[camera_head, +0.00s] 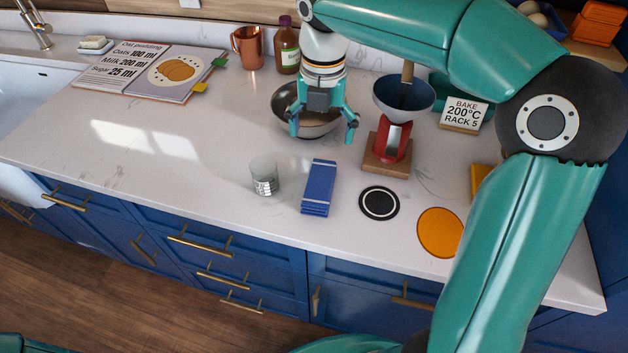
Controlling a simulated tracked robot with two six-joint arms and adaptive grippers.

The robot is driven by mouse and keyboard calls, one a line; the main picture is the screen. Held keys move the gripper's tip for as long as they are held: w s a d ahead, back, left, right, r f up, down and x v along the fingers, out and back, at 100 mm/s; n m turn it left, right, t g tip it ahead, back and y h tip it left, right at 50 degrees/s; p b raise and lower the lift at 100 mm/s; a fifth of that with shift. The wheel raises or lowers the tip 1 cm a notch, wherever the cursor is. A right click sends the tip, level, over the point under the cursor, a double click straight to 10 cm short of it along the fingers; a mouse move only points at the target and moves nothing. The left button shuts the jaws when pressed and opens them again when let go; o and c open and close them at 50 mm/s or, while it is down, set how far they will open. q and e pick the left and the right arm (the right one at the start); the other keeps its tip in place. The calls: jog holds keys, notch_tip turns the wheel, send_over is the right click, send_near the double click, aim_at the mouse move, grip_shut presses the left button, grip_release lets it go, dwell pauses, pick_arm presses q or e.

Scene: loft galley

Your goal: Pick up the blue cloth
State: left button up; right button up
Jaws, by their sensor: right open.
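The blue cloth (318,188) lies folded on the white countertop, near its front edge, with thin pale lines along it. My right gripper (324,134) points down with its teal fingers spread. It is open and empty, in front of a metal bowl and farther back than the cloth, apart from it. My right arm reaches in from the right side. My left gripper is not in view.
A glass jar (264,177) stands just left of the cloth. A black round coaster (379,203) and an orange disc (440,231) lie to its right. A metal bowl (316,122) and a red scale (388,143) stand behind. The counter's left middle is clear.

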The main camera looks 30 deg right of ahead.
send_near(319, 182)
jog(key=f, duration=0.3)
jog(key=w+f, duration=0.1)
jog(key=f, duration=0.1)
jog(key=shift+d+f, duration=0.15)
jog(key=shift+f, duration=0.05)
jog(key=shift+s+f, duration=0.25)
jog(key=shift+f, duration=1.1)
jog(key=shift+s+f, duration=0.25)
jog(key=shift+f, duration=1.05)
jog(key=shift+r, duration=0.1)
jog(key=c, duration=1.2)
jog(key=shift+c, duration=0.2)
notch_tip(319, 182, up, 20)
jog(key=p, duration=0.1)
